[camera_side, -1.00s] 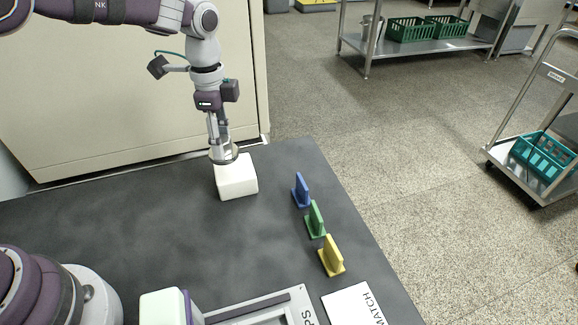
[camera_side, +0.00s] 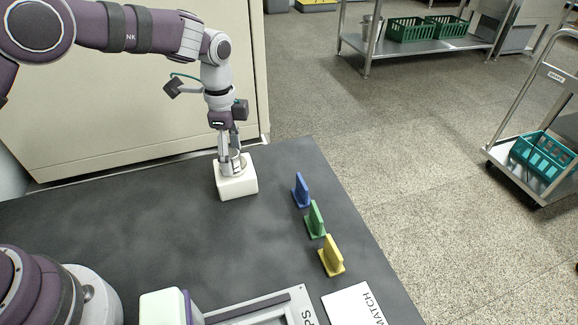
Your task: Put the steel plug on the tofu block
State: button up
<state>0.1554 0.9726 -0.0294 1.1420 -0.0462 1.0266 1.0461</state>
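The white tofu block (camera_side: 238,187) sits on the dark table toward the back. The steel plug (camera_side: 233,167) is a short round metal piece at the top of the block. It appears to rest on the block's upper face, though any small gap cannot be made out. My gripper (camera_side: 232,160) points down over the block with its fingers around the plug. The fingers look closed against the plug's sides, and they hide part of it.
Blue (camera_side: 300,190), green (camera_side: 315,220) and yellow (camera_side: 331,256) upright pieces stand in a row right of the block. A grey frame (camera_side: 262,308) and a white card marked MATCH (camera_side: 352,304) lie at the front. The table's left middle is clear.

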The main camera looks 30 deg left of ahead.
aim_at(230, 153)
notch_tip(230, 153, up, 12)
jog(key=r, duration=0.1)
jog(key=s+a+r+n+t, duration=0.3)
jog(key=s+r+n, duration=0.3)
jog(key=s, duration=0.1)
jog(key=s+a+f+n+t, duration=0.1)
jog(key=s+n, duration=0.2)
jog(key=s, duration=0.2)
jog(key=s+a+f+n+t, duration=0.1)
jog(key=s+f+n, duration=0.1)
jog(key=s+n, duration=0.2)
jog(key=shift+s+a+f+n+t, duration=0.25)
jog(key=shift+s+a+n+t, duration=0.1)
jog(key=shift+s, duration=0.35)
